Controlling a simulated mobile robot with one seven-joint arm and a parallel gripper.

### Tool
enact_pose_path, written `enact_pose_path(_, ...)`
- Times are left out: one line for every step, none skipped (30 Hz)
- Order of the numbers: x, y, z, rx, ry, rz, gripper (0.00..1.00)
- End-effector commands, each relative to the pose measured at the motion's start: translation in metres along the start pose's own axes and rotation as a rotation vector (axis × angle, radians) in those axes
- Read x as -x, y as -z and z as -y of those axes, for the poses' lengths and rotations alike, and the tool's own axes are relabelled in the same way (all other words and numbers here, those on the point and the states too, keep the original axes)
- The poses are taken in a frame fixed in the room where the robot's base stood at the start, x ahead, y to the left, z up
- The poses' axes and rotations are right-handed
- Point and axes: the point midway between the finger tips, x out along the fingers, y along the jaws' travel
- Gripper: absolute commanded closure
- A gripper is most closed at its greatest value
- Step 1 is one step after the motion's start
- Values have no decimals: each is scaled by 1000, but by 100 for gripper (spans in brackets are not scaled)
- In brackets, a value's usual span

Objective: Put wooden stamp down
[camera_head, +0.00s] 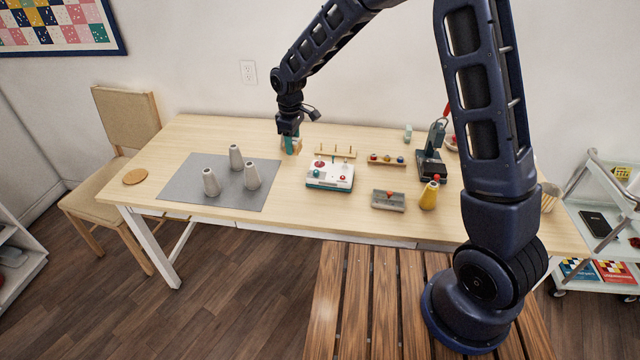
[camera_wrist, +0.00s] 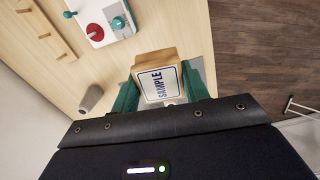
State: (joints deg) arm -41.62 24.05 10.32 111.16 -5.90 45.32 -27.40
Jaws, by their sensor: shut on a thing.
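My gripper (camera_head: 290,143) is low over the back of the wooden table (camera_head: 197,136), just right of the grey mat's far corner. In the wrist view its green fingers (camera_wrist: 162,92) are shut on the wooden stamp (camera_wrist: 157,58), one on each side. The stamp is a light wooden block with a white face reading "SAMPLE", turned toward the wrist camera. In the head view the stamp is mostly hidden by the fingers. I cannot tell whether it touches the table.
Three grey cones (camera_head: 235,157) stand on the grey mat (camera_head: 188,179). A yellow bottle (camera_head: 429,196) and a grey tray (camera_head: 388,201) are farther right. Bare table lies around the gripper.

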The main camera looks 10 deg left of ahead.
Motion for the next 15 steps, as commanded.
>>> enact_pose_path(2,-18,-2,-54,-1,0,78)
enact_pose_path(3,-28,-2,-91,-2,0,78)
enact_pose_path(3,-43,-2,-144,-1,1,78)
enact_pose_path(4,-54,-2,-186,-2,1,78)
enact_pose_path(4,-65,-2,-228,-2,0,78)
enact_pose_path(4,-80,-1,-283,-1,0,78)
enact_pose_path(4,-91,0,-323,-1,1,78)
enact_pose_path(4,-101,2,-362,-1,0,78)
enact_pose_path(4,-114,3,-411,-2,0,78)
enact_pose_path(3,-124,5,-446,-1,0,78)
enact_pose_path(3,-132,6,-477,-1,0,78)
enact_pose_path(3,-142,8,-517,-1,0,78)
enact_pose_path(3,-149,9,-544,-1,0,78)
enact_pose_path(2,-155,10,-567,-1,-1,78)
enact_pose_path(2,-162,12,-595,-1,-1,78)
